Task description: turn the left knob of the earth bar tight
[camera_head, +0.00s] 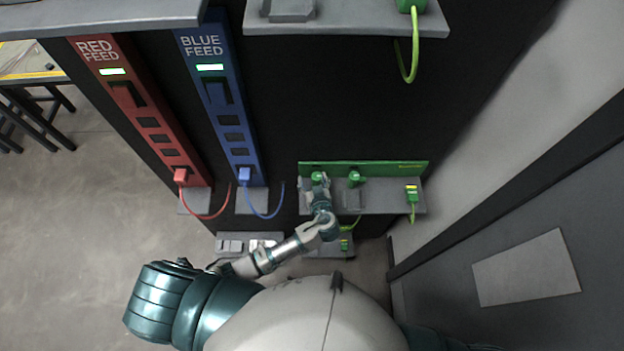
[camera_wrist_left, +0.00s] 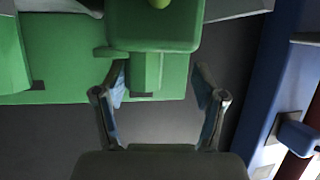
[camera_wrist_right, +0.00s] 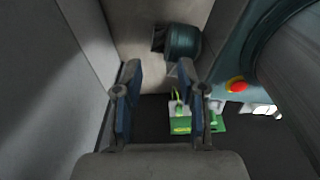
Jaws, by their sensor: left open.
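The green earth bar (camera_head: 378,168) runs along the back of a grey shelf in the head view. Its left knob (camera_head: 317,176) is partly covered by my left gripper (camera_head: 321,190). In the left wrist view the left knob (camera_wrist_left: 155,28) is a large green block just ahead of my left gripper (camera_wrist_left: 161,82), with a narrower green part reaching between the fingertips. The fingers stand apart on either side with gaps. The right knob (camera_head: 354,178) also shows at the left of that view (camera_wrist_left: 12,60). My right gripper (camera_wrist_right: 161,78) is open and empty, away from the bar.
A green plug with a cable (camera_head: 412,195) sits at the bar's right end. The red feed strip (camera_head: 140,110) and blue feed strip (camera_head: 222,110) stand to the left, each with a looped cable. A grey door (camera_head: 500,250) is at the right.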

